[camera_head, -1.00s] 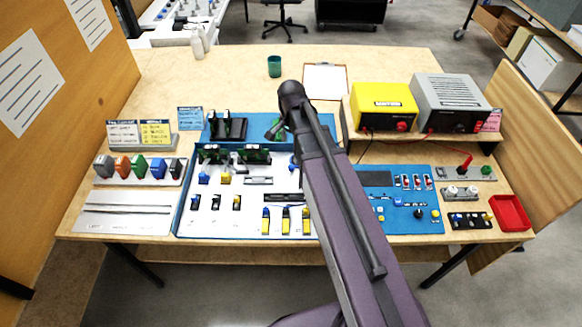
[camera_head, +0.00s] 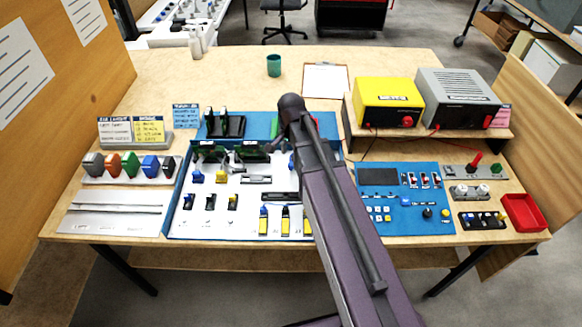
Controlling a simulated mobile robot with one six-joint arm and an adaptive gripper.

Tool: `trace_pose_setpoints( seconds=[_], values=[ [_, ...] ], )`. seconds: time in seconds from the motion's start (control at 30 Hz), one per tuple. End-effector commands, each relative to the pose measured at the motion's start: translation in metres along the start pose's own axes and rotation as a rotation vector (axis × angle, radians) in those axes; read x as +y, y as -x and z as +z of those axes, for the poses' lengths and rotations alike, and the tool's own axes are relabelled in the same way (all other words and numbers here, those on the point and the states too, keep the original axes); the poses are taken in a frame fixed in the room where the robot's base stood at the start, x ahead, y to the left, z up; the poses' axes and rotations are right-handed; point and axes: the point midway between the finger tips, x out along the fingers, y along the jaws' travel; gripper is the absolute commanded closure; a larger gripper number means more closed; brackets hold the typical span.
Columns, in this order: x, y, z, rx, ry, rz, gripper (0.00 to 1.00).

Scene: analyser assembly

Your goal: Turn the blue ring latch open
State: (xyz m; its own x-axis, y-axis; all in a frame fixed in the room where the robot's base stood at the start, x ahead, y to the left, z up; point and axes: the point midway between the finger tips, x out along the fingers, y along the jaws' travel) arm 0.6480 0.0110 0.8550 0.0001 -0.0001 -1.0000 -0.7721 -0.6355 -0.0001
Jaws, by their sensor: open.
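My arm reaches over the middle of the white analyser board (camera_head: 200,221) in its blue tray, and its wrist bends down to the left. My gripper (camera_head: 232,166) is small and dark here, low over the upper part of the board, near the green modules; it is open with nothing visible between its fingers. A small blue part (camera_head: 197,177) sits on the board to the left of the gripper. Another small blue part (camera_head: 291,161) shows to the right, partly hidden by my arm. I cannot tell which is the ring latch, or how it is turned.
Blue and yellow parts (camera_head: 285,221) stand at the board's front. A blue panel (camera_head: 405,221) with switches lies to the right, with a red bin (camera_head: 520,212) beyond. A yellow box (camera_head: 388,100) and a grey box (camera_head: 455,97) stand behind.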

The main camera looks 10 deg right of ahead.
Motion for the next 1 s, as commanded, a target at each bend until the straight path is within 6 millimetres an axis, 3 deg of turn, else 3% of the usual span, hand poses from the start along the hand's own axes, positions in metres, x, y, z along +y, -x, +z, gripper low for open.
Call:
trace_pose_setpoints(
  seconds=[0.5, 1.0],
  values=[
    [0.000, -0.040, 0.000, 0.000, 0.000, 0.000, 0.35],
    [0.000, -0.045, 0.000, 0.000, 0.000, 0.000, 0.35]
  ],
)
